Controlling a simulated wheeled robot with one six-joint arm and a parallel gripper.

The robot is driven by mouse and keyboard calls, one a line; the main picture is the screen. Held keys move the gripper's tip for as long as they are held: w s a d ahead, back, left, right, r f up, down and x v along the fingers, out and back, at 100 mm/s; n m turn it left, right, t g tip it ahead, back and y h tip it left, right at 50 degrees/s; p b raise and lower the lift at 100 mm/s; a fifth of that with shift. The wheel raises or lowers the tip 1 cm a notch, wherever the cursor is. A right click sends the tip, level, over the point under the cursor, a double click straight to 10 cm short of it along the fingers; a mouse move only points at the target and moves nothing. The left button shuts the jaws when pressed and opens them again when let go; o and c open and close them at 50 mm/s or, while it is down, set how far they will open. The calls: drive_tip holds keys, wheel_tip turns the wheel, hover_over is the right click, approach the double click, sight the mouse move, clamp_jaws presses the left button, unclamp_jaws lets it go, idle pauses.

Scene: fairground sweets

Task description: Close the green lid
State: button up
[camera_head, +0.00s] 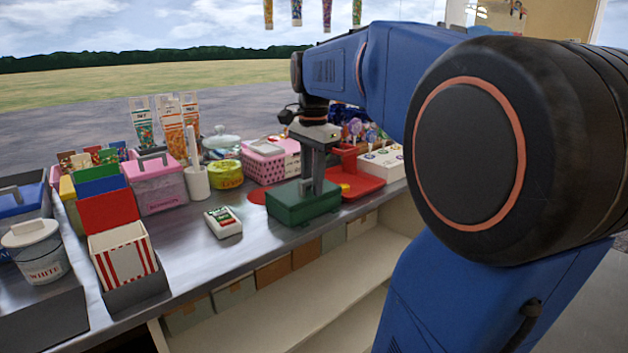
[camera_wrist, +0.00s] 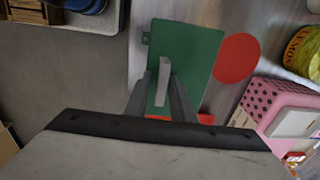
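The green lid (camera_head: 300,197) lies flat on top of a green box on the counter in the head view. It fills the upper middle of the wrist view (camera_wrist: 190,50), with a light grey handle (camera_wrist: 163,84) standing on it. My gripper (camera_head: 313,190) points down over the lid, its fingers low at the handle. In the wrist view my gripper (camera_wrist: 160,76) has one finger on each side of the handle. The fingers look apart, and I cannot tell whether either touches.
A red round mat (camera_head: 257,196) lies beside the box. A red tray (camera_head: 357,180) stands close on its right, and a pink basket (camera_head: 264,163) behind. A white packet (camera_head: 223,222) lies to the left. The counter's front edge is close to the box.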

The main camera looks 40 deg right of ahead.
drive_tip(key=shift+s+a+f+g, duration=0.1)
drive_tip(key=shift+f+g, duration=0.05)
drive_tip(key=shift+f, duration=0.45)
drive_tip(key=shift+s+a+f+g, duration=0.1)
drive_tip(key=shift+f+g, duration=0.05)
drive_tip(key=shift+f, duration=0.45)
drive_tip(key=shift+w+r, duration=0.15)
drive_tip(key=shift+r, duration=0.15)
wheel_tip(320, 180, up, 12)
drive_tip(key=shift+w, duration=0.15)
drive_tip(key=shift+d+r, duration=0.1)
